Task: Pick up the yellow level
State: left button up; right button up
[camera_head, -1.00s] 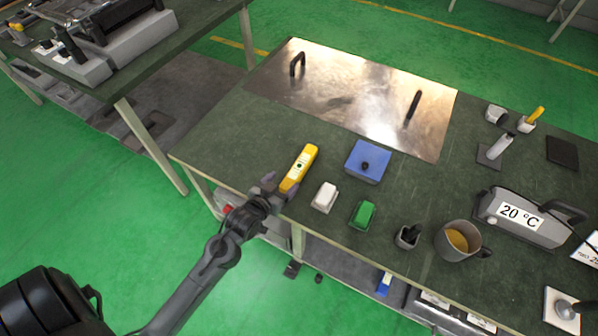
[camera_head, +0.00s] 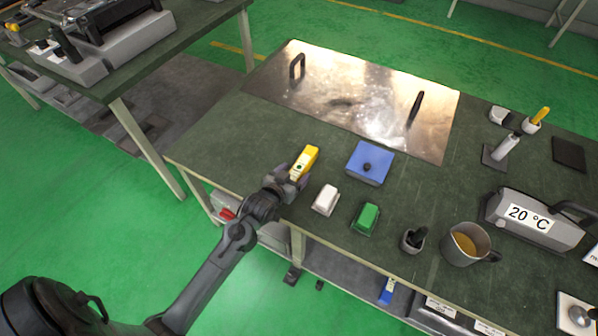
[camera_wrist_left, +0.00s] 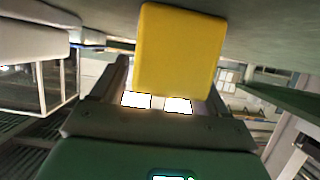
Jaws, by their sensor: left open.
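The yellow level (camera_head: 305,160) lies on the dark green table near its front edge, left of the blue box. My left gripper (camera_head: 291,180) is at the level's near end, with its fingers open on either side of it. In the left wrist view the level (camera_wrist_left: 180,48) fills the upper middle as a yellow block, close to the open left gripper (camera_wrist_left: 172,85). The fingers partly hide the near end of the level in the head view. I cannot tell whether they touch it. My right gripper is not in view.
A white block (camera_head: 326,199), a green block (camera_head: 366,217) and a blue box (camera_head: 369,163) stand close to the right. Farther right are a dark holder (camera_head: 413,240), a mug (camera_head: 466,244) and a 20 °C device (camera_head: 535,220). A metal plate with handles (camera_head: 350,95) lies behind.

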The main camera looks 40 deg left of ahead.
pick_arm(q)
jog(key=shift+c, duration=0.3)
jog(key=c, duration=1.2)
jog(key=shift+o, duration=0.2)
jog(key=shift+r, duration=0.1)
jog(key=shift+r, duration=0.4)
jog(key=r+p, duration=0.1)
jog(key=r, duration=0.1)
jog(key=d+r+p, duration=0.1)
jog(key=r+p, duration=0.1)
jog(key=d+r+p, duration=0.4)
jog(key=d+r, duration=0.2)
jog(key=d, duration=0.4)
jog(key=s+r+p, duration=0.3)
jog(key=r+p, duration=1.1)
jog(key=p, duration=0.1)
jog(key=s+d+r+m+h+p, duration=0.1)
jog(key=s+r+p, duration=0.2)
jog(key=r+p, duration=1.2)
jog(key=s+r+h+p, duration=0.1)
jog(key=s+r+p, duration=0.1)
jog(key=r+p, duration=1.3)
jog(key=shift+s+d+r+m+p, duration=0.2)
jog(key=shift+s+d+m+p, duration=0.1)
jog(key=shift+s+m, duration=0.1)
